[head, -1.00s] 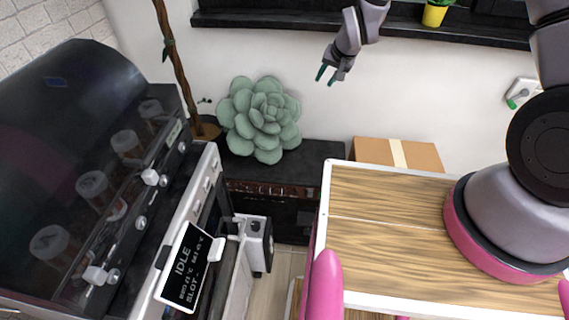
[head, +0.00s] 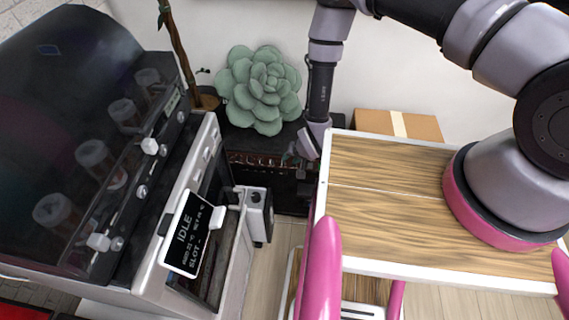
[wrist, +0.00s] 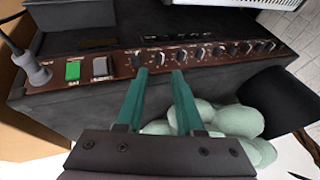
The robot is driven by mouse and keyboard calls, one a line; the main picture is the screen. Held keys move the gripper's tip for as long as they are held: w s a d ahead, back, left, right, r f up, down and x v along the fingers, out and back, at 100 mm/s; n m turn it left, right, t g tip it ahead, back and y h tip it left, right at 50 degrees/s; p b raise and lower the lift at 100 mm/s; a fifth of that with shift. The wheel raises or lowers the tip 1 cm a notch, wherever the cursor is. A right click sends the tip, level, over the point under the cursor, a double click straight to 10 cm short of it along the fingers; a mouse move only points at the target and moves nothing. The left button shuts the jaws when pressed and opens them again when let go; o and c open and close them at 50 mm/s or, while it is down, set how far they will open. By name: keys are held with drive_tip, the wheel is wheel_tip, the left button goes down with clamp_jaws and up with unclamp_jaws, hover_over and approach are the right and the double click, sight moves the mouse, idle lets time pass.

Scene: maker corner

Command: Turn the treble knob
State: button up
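A black amplifier (head: 285,195) with a brown control panel stands below the succulent in the head view. In the wrist view its panel (wrist: 110,67) carries a row of several small dark knobs (wrist: 201,52), a green switch (wrist: 72,70), a grey switch (wrist: 100,66) and a plugged-in cable (wrist: 38,73). The labels are too small to read, so I cannot tell which knob is treble. My gripper (wrist: 158,73) has its two teal fingers apart and nothing between them. The fingertips point at the panel's switch-side knobs. In the head view my gripper (head: 298,160) is partly hidden beside the amplifier.
A large succulent (head: 260,90) sits on the amplifier's top, close to my gripper. A wooden-topped surface (head: 385,215) with a white rim and a cardboard box (head: 420,124) are to the right. A machine with an IDLE display (head: 188,235) stands to the left.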

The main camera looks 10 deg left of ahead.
sight(284, 164)
drive_tip(key=x, duration=0.8)
drive_tip(key=shift+w+f, duration=0.1)
drive_tip(key=shift+f, duration=0.1)
clamp_jaws()
